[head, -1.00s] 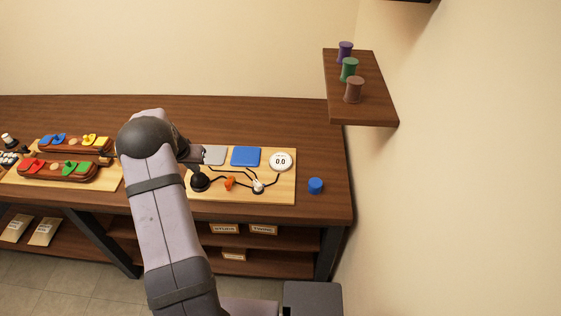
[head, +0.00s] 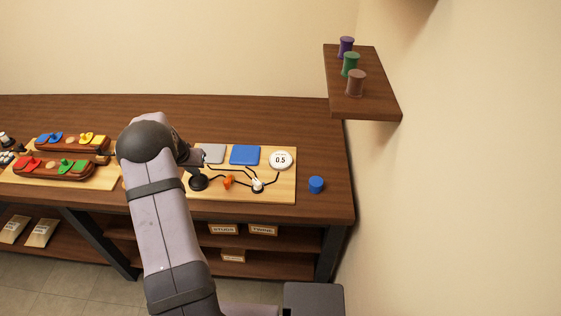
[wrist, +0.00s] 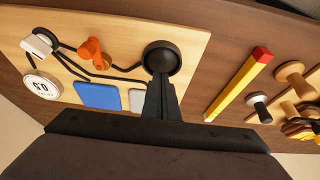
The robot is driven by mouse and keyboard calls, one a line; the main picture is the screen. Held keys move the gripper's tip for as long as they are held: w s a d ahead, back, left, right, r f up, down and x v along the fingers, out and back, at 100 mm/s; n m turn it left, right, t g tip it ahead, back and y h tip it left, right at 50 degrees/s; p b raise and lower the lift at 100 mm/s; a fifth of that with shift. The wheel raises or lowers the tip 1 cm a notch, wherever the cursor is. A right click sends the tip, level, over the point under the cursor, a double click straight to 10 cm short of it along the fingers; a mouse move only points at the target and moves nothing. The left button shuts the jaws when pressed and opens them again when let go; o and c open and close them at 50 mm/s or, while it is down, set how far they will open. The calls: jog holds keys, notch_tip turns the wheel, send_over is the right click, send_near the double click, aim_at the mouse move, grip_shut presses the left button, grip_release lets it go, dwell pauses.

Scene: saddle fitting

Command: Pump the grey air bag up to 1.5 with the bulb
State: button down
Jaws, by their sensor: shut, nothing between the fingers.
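The black bulb (head: 198,182) stands on the light wooden board at its left front. It shows as a dark round shape in the wrist view (wrist: 160,56). My gripper (wrist: 161,82) is shut and empty, its fingertips over the bulb's edge in that view; I cannot tell whether they touch. The grey air bag (head: 213,153) lies flat behind the bulb, partly hidden by my arm in the head view. The round white gauge (head: 281,159) at the board's right reads 0.5. It also shows in the wrist view (wrist: 41,87).
A blue pad (head: 245,155), an orange valve (head: 229,181) and a white switch (head: 257,184) share the board, joined by black tubing. A red-tipped yellow bar (wrist: 238,84) lies beside the board.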

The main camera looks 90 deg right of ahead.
jog(key=shift+r+p, duration=0.75)
jog(key=shift+r, duration=0.6)
jog(key=shift+f, duration=0.15)
jog(key=shift+f+b, duration=1.35)
jog(key=shift+b, duration=0.1)
jog(key=shift+r, duration=0.25)
jog(key=shift+r+p, duration=0.85)
jog(key=shift+r, duration=0.35)
